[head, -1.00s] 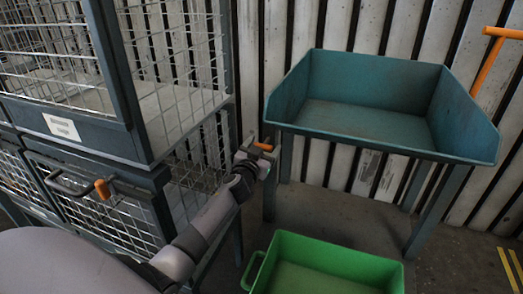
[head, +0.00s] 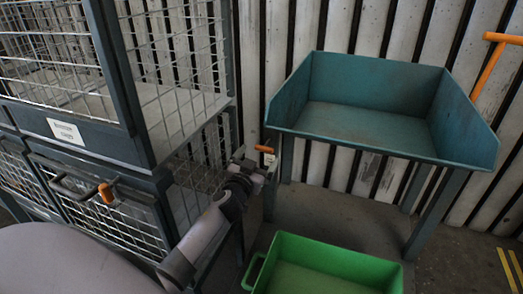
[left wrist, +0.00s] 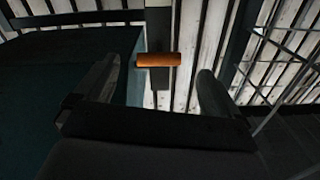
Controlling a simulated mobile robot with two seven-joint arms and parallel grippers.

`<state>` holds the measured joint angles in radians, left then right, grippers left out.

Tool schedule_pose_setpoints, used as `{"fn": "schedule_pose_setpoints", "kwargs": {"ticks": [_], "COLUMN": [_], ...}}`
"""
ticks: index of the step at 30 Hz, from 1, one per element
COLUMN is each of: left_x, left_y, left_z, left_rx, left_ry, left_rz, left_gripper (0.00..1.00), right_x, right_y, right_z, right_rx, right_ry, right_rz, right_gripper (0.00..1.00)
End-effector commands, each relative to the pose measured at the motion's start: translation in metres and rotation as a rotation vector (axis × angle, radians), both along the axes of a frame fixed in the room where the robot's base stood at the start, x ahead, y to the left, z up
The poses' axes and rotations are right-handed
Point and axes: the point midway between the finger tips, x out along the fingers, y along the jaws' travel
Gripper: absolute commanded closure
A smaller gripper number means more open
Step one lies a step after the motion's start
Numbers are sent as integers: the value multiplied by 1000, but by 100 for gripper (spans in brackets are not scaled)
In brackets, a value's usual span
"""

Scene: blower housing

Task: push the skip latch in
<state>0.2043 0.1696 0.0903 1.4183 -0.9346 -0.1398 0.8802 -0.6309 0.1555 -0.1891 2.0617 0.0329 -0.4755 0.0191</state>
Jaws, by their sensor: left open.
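The teal skip (head: 372,120) stands on legs at the right of the head view. Its latch, a short orange handle (head: 264,149), shows at the skip's left front corner. In the left wrist view the orange latch (left wrist: 158,60) lies crosswise on a dark upright plate, ahead of the gap between my fingers. My left gripper (head: 256,163) is open and empty, close to the latch. Its fingers (left wrist: 158,72) show either side of the latch in the left wrist view. I cannot tell whether they touch it. My right gripper is in neither view.
A grey mesh cage (head: 130,160) with an orange-gripped handle (head: 105,192) stands at the left, close to my left arm. A green crate (head: 325,265) sits below the skip. An orange bar (head: 490,62) rises behind the skip's right side.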

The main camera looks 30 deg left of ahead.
Motion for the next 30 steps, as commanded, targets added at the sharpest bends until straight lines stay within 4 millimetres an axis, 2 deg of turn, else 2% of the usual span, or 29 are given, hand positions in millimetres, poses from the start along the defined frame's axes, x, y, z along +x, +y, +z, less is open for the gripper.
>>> {"fn": "schedule_pose_setpoints", "kwargs": {"ticks": [7,24,27,30], "left_x": [-16,-17,-23,-40], "left_y": [-4,-4,-8,-20], "left_z": [0,-1,-7,-25], "left_rx": [0,0,-3,-9], "left_ry": [1,1,17,59], "left_rz": [1,0,-4,-19], "left_gripper": [3,3,3,3], "right_x": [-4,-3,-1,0], "right_y": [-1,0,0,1], "right_z": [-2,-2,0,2], "right_rx": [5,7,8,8], "right_ry": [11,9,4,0], "right_rz": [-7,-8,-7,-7], "right_gripper": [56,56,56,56]}}
